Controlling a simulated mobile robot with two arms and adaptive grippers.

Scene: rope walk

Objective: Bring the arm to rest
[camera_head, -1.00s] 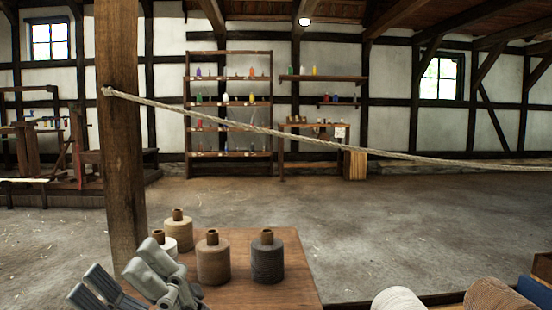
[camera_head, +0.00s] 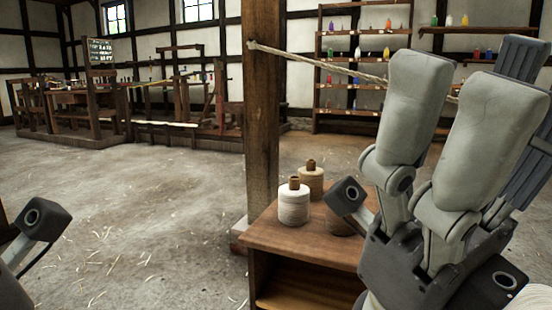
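My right gripper (camera_head: 468,85) fills the right side of the head view, large and close, with its grey fingers pointing up. I see nothing held in it, but its angle hides how wide it is open. A dark block and stem of my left arm (camera_head: 42,222) show at the lower left edge; that arm's fingers are outside the picture. Beyond the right gripper is a small wooden table (camera_head: 290,235) with a white spool (camera_head: 294,207) and a tan spool (camera_head: 310,182) standing upright. Another spool there is mostly hidden by my gripper.
A wooden post (camera_head: 262,120) stands behind the table, with a rope (camera_head: 330,66) tied to it and running right. Shelves with coloured bottles line the far wall. Wooden benches and frames (camera_head: 180,110) stand at the back left. The straw-strewn floor at left is open.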

